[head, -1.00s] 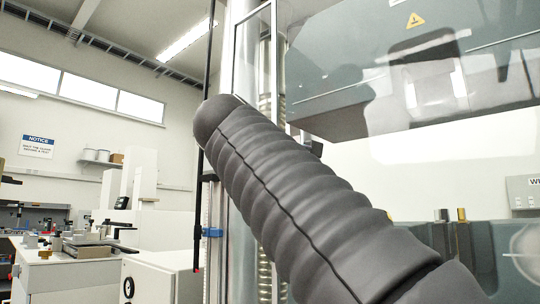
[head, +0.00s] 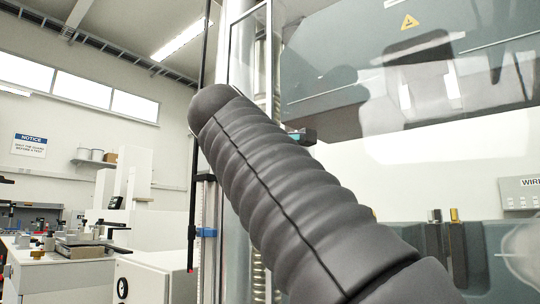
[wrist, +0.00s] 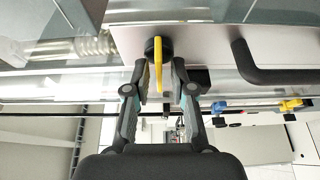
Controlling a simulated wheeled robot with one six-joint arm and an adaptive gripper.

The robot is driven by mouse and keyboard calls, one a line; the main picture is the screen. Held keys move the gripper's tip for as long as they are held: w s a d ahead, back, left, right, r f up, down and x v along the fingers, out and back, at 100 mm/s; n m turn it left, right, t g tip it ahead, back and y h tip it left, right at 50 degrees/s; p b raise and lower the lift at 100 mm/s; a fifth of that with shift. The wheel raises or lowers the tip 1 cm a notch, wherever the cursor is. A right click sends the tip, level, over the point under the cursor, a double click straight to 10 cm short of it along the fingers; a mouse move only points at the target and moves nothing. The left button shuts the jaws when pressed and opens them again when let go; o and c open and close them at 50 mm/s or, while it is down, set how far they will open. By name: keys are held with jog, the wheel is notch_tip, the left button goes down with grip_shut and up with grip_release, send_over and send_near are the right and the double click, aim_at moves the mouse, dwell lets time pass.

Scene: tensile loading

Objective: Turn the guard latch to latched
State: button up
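The guard latch (wrist: 158,64) is a thin yellow lever on a round black hub, at the top centre of the wrist view on a pale metal panel. It lies upright in that picture, pointing towards my gripper. My gripper (wrist: 160,72) is open, with one finger on each side of the lever and a visible gap on both sides. In the head view my dark ribbed arm hides the latch and most of the gripper; a small dark and teal part of it shows past the arm.
A black bar handle (wrist: 275,76) stands on the panel right of the latch. In the head view a tinted guard panel (head: 330,100) with a warning sticker (head: 410,22) fills the upper right. A bench with instruments (head: 60,265) is at the far left.

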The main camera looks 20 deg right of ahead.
jog(key=shift+s, duration=0.1)
jog(key=v, duration=1.2)
dwell(0.4)
jog(key=shift+r, duration=0.1)
